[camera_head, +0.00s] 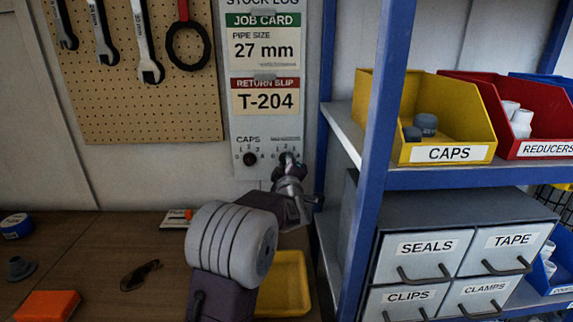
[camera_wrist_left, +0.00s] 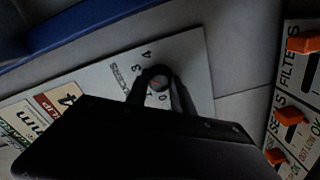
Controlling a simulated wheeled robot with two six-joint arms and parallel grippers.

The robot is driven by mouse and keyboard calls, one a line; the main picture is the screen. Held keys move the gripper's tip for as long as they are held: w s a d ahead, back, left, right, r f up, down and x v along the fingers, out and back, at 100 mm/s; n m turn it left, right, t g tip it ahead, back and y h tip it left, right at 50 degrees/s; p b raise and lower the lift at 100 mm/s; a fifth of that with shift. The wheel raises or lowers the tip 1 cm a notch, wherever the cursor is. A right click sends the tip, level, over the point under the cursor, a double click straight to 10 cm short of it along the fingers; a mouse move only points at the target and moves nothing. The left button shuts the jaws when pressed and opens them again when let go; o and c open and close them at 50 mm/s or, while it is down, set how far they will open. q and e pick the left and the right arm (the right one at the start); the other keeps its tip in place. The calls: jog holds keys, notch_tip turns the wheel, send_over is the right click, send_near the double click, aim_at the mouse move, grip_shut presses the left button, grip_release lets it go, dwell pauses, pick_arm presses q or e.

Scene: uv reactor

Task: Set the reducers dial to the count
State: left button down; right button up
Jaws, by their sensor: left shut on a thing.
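The reducers dial (camera_wrist_left: 158,83) is a small round dark knob on the pale stock log panel (camera_head: 267,115). In the left wrist view it has the word REDUCERS and numbers around it, and a faint reddish mark on its face; I cannot tell which number it points to. My left gripper (camera_head: 288,164) is shut on this knob, with its dark fingers (camera_wrist_left: 160,88) on either side of it. In the head view the gripper mostly hides the dial. The red REDUCERS bin (camera_head: 535,150) on the shelf shows a few white reducers (camera_head: 520,122); its inside is partly hidden.
The caps dial (camera_head: 250,159) is just left of my gripper. A blue shelf post (camera_head: 383,110) stands close on the right, with a yellow CAPS bin (camera_head: 452,154) and grey drawers behind it. Below is a workbench (camera_head: 95,250) with a yellow tray (camera_head: 290,285).

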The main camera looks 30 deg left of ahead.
pick_arm(q)
jog(key=shift+f, duration=0.2)
jog(key=c, duration=1.1)
grip_release()
jog(key=shift+d+r, duration=0.1)
jog(key=shift+s, duration=0.1)
jog(key=v, duration=0.9)
jog(key=shift+b, duration=0.4)
